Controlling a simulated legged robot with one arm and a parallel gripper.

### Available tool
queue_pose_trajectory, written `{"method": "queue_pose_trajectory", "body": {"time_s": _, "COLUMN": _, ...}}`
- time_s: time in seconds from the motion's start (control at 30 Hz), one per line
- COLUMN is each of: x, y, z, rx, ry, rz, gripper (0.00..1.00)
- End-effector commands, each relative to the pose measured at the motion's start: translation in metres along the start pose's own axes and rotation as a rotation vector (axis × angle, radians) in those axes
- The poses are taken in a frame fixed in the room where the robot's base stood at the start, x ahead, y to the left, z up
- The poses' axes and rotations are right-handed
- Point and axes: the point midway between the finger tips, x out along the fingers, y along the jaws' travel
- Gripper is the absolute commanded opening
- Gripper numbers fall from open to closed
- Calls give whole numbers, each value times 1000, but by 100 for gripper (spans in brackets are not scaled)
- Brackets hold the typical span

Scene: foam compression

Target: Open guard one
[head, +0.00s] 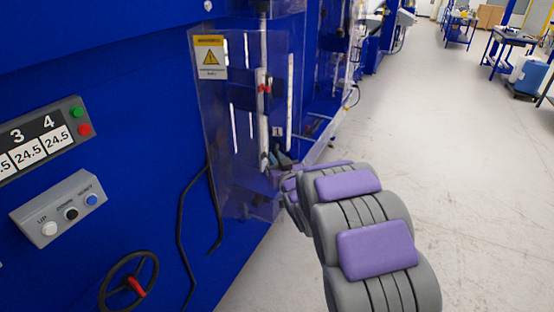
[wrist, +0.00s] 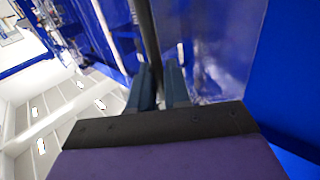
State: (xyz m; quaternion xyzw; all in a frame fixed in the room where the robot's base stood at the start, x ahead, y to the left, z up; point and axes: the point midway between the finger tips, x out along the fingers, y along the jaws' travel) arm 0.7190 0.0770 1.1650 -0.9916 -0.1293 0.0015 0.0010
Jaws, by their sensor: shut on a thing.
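Guard one (head: 225,120) is a clear panel with a yellow warning label, on the front of the blue machine in the head view. A small plate marked 1 shows near its lower right. My gripper (head: 281,160) is at the panel's lower right, partly seen through it. In the wrist view my gripper (wrist: 162,90) has its two dark fingers closed around a dark upright bar (wrist: 147,35), which looks like the guard's handle. The clear sheet (wrist: 222,45) shows to the right of the bar. I cannot tell how far the guard stands ajar.
A grey button box (head: 60,208), a display panel (head: 45,138) and a black handwheel (head: 128,283) are on the blue machine at left. A black cable (head: 183,235) hangs below the guard. The floor (head: 430,150) at right is clear, with blue tables (head: 510,45) farther back.

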Motion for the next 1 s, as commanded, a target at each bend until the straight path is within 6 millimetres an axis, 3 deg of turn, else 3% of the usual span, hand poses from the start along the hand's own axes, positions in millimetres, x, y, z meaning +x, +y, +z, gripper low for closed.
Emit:
{"method": "queue_pose_trajectory", "body": {"time_s": 0.33, "x": 2, "y": -5, "z": -5, "rx": -4, "ry": 12, "rz": -7, "gripper": 0}}
{"method": "queue_pose_trajectory", "body": {"time_s": 0.37, "x": 2, "y": -5, "z": -5, "rx": -4, "ry": 12, "rz": -7, "gripper": 20}}
{"method": "queue_pose_trajectory", "body": {"time_s": 0.5, "x": 2, "y": -5, "z": -4, "rx": -5, "ry": 9, "rz": -6, "gripper": 31}}
{"method": "queue_pose_trajectory", "body": {"time_s": 1.0, "x": 0, "y": -2, "z": -2, "rx": -2, "ry": 5, "rz": -3, "gripper": 31}}
